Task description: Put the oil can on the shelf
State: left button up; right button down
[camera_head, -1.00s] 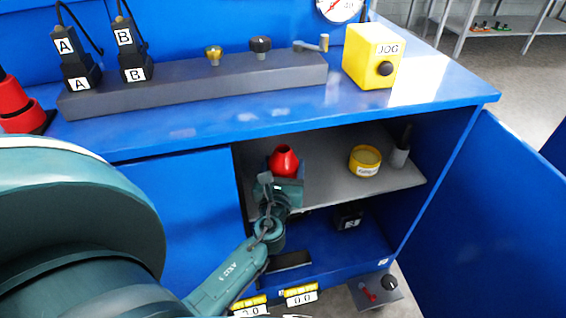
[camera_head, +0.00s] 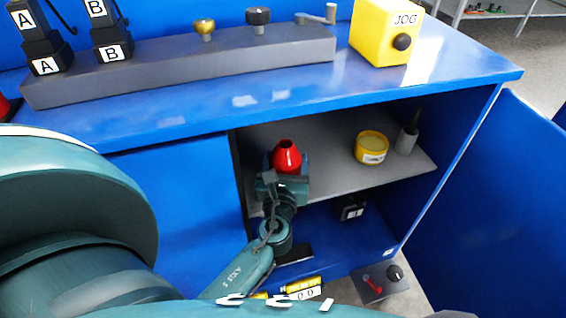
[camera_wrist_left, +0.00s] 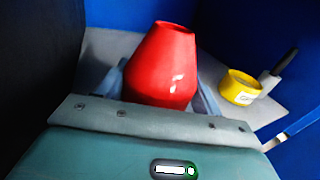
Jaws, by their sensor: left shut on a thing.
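The red oil can (camera_head: 286,156) is inside the open cabinet, over the left part of the grey shelf (camera_head: 325,135). It also shows close up in the left wrist view (camera_wrist_left: 164,62), roughly upright. My left gripper (camera_head: 287,172) is shut on the oil can, with a finger on each side of it. The gripper body hides the can's lower part, so I cannot tell whether its base touches the shelf. My right gripper is not in view.
A yellow tin (camera_head: 371,146) and a grey holder with a dark handle (camera_head: 406,139) stand on the shelf's right part. The blue cabinet door (camera_head: 490,200) stands open at right. A black box (camera_head: 351,208) sits below the shelf. The workbench top overhangs the opening.

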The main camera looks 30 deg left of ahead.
pick_arm(q)
jog(key=shift+d+r, duration=0.1)
jog(key=shift+r, duration=0.05)
jog(key=shift+f, duration=0.2)
jog(key=o, duration=1.2)
jog(key=shift+o, duration=0.2)
